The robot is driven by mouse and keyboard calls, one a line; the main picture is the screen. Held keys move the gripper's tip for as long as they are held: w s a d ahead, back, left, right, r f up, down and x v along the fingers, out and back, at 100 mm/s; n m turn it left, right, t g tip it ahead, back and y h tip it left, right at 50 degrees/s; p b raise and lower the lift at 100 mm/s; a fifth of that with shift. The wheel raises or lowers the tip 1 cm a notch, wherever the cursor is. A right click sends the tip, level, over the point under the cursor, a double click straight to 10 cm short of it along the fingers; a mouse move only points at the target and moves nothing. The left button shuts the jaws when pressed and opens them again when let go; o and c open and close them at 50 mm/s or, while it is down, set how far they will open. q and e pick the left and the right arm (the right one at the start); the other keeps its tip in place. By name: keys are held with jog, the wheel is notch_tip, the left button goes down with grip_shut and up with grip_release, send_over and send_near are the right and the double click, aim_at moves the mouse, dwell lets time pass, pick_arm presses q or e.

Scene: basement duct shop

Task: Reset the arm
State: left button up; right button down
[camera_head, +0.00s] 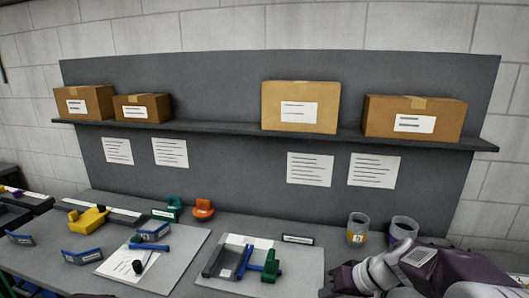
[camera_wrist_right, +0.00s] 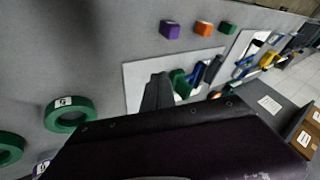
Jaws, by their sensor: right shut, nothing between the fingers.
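My right arm comes in at the lower right of the head view, with dark purple and pale grey links. My right gripper (camera_head: 338,284) is low at the bottom edge there, just right of the right-hand light grey board (camera_head: 308,268). In the right wrist view the dark finger of my right gripper (camera_wrist_right: 158,92) points over a light board; the gripper is shut with nothing in it. The large purple part across the bottom of that view is mine and hides much of the bench. My left gripper is not in view.
Two cups (camera_head: 357,229) (camera_head: 403,230) stand behind my right arm. A shelf (camera_head: 215,128) with cardboard boxes crosses the back panel. Blue, yellow, green and orange parts lie on the bench and boards. Green rings (camera_wrist_right: 70,113) and small cubes (camera_wrist_right: 204,28) show in the wrist view.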

jog(key=s+a+f+n+g, duration=0.2)
jog(key=s+a+f, duration=0.1)
jog(key=s+a, duration=0.1)
jog(key=s+d+f+m+h, duration=0.1)
jog(key=s+d+f+h, duration=0.1)
jog(key=s, duration=0.3)
jog(key=s+d+f+m+g+h, duration=0.1)
jog(key=s+d+f+h, duration=0.2)
jog(key=s+f, duration=0.2)
jog(key=shift+s+d+m, duration=0.25)
jog(key=shift+s+m, duration=0.15)
jog(key=shift+s, duration=0.05)
jog(key=shift+f, duration=0.1)
